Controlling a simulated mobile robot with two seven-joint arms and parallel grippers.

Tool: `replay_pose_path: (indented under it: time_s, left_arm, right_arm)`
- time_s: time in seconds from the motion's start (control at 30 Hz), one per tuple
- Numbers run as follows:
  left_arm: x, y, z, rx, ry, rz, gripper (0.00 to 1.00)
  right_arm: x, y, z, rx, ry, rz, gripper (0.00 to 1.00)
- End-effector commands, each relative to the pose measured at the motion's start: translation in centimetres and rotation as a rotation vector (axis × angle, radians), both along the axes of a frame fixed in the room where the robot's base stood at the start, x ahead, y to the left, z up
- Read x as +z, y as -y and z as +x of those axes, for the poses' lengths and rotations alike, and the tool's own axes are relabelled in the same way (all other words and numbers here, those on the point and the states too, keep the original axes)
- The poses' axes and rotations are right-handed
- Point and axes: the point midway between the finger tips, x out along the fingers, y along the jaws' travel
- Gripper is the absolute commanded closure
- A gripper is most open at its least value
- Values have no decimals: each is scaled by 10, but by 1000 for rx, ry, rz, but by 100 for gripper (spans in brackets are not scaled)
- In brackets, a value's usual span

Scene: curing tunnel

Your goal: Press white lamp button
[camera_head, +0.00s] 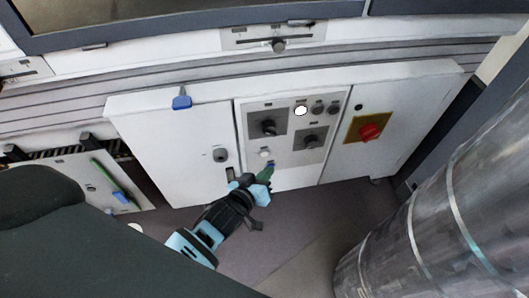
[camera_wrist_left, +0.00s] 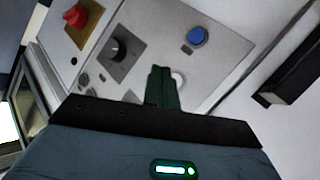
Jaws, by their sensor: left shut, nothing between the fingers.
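A bright white round lamp button (camera_head: 301,110) sits in the top row of the control panel (camera_head: 288,178) in the head view. A smaller whitish round button (camera_head: 264,153) sits lower on the panel; a white round button (camera_wrist_left: 178,78) also shows in the left wrist view, partly hidden by my fingers. My left gripper (camera_head: 266,173) is shut and empty, its green fingers pointing at the panel's lower part. Its shut fingers (camera_wrist_left: 162,84) also show in the left wrist view. I cannot tell whether they touch the panel. My right gripper is not in view.
A blue button (camera_wrist_left: 197,36) and a black knob (camera_wrist_left: 118,50) are near my fingers in the wrist view. A red rotary switch (camera_head: 369,131) on a yellow plate is to the right. A large metal cylinder (camera_head: 450,210) stands at the right front. Grey floor lies below the cabinet.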

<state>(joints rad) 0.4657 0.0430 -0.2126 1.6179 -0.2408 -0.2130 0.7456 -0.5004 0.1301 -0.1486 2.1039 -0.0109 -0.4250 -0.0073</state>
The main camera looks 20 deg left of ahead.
Motion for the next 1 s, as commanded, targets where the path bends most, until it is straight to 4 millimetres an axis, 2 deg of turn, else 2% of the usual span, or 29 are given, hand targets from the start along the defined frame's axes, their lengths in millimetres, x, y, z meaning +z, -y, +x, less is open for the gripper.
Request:
replay_pose_path:
  time_s: [0.3, 0.97, 1.0]
  left_arm:
    - [0, 12, -18, 0, 0, 0, 100]
    - [0, 12, -18, 0, 0, 0, 100]
    - [-6, 11, -26, -1, -14, 8, 100]
  right_arm:
    - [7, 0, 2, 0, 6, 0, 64]
    - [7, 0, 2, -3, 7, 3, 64]
    - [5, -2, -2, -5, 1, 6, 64]
